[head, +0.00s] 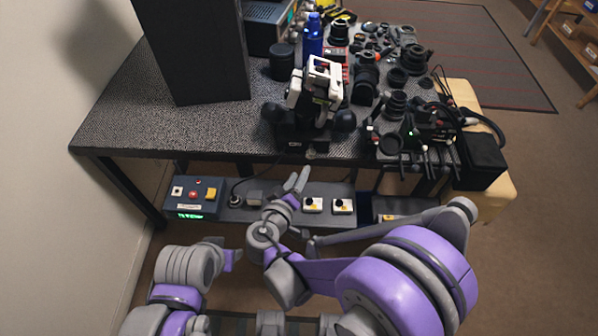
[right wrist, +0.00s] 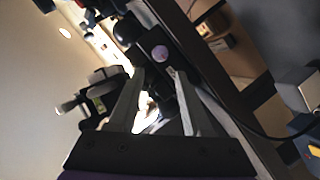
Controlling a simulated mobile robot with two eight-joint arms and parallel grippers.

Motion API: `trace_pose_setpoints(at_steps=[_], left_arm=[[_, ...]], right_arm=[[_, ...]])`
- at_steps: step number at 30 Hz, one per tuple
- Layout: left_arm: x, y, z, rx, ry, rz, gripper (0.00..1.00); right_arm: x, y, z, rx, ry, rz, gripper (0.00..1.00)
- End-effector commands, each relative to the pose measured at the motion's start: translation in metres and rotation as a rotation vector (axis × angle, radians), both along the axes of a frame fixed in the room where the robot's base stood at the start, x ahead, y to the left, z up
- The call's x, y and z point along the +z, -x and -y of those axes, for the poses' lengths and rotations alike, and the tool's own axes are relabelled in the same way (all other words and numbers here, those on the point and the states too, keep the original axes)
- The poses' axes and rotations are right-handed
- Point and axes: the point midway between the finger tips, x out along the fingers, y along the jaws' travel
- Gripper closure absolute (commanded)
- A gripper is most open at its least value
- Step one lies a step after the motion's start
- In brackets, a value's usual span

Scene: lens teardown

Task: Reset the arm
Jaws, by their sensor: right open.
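My right gripper (head: 297,181) is in front of the table's front edge and above the lower shelf in the head view. In the right wrist view its two fingers (right wrist: 160,78) stand apart, with nothing held between them. The black-and-white device (head: 318,85) stands on the table beyond this gripper, clear of it. Links of my left arm (head: 188,268) show at the lower left of the head view. I cannot make out the left gripper's fingers.
The table (head: 125,115) carries a tall dark panel (head: 200,50), a blue bottle (head: 312,35) and several lens parts (head: 398,77). A control box (head: 195,196) and white switch boxes (head: 313,205) sit below the tabletop. Bare floor lies at the right.

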Motion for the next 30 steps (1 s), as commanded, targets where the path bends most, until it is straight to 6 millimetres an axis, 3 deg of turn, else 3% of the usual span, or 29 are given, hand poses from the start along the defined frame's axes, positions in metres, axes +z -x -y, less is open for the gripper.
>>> trace_pose_setpoints(at_steps=[8,11,16,20,24,30], left_arm=[[0.0,0.0,0.0,0.0,0.0,0.0,0.5],[0.004,0.0,0.0,0.0,0.0,0.001,0.5],[0.022,-0.002,0.0,0.0,0.0,0.007,0.5],[0.039,-0.004,0.0,0.0,0.0,0.012,0.5],[0.057,-0.006,0.0,0.0,0.0,0.019,0.5],[0.084,-0.012,0.0,0.0,0.0,0.029,0.5]], right_arm=[[0.0,0.0,0.001,-0.001,0.0,-0.002,0.51],[0.005,0.0,0.013,-0.019,-0.007,-0.028,0.51],[0.026,0.007,0.074,-0.109,-0.062,-0.175,0.51],[0.045,0.032,0.13,-0.187,-0.146,-0.325,0.51],[0.063,0.069,0.175,-0.248,-0.265,-0.464,0.51],[0.089,0.131,0.208,-0.295,-0.476,-0.604,0.51]])
